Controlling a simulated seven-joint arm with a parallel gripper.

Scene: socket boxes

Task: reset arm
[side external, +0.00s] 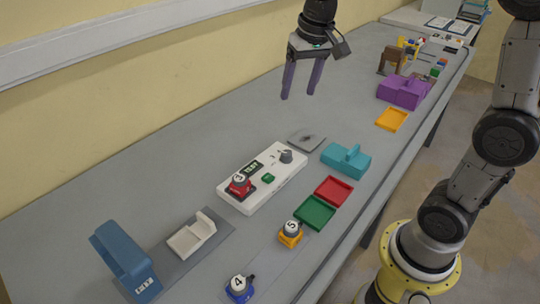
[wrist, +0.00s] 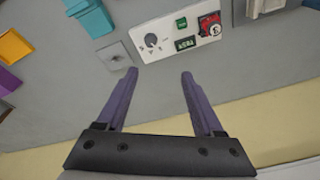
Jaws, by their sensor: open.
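My gripper (side external: 301,82) is raised above the far side of the grey table, with its two purple fingers apart and nothing between them. It also shows in the wrist view (wrist: 158,76), over bare table. A white test box (side external: 262,177) with a knob, a green button and a small display lies on the table, to the left of and below the gripper. A red block marked 3 (side external: 240,184) sits on the box. The box shows at the top of the wrist view (wrist: 180,38), beyond the fingertips, with the red block (wrist: 210,25) on it.
A grey plate (side external: 306,139), a teal block (side external: 346,158), and red (side external: 333,190) and green (side external: 314,212) trays lie nearby. A yellow tray (side external: 391,119) and purple holder (side external: 403,92) stand farther right. Blocks 4 (side external: 239,288) and 5 (side external: 290,234) are near the front. The table's wall side is mostly clear.

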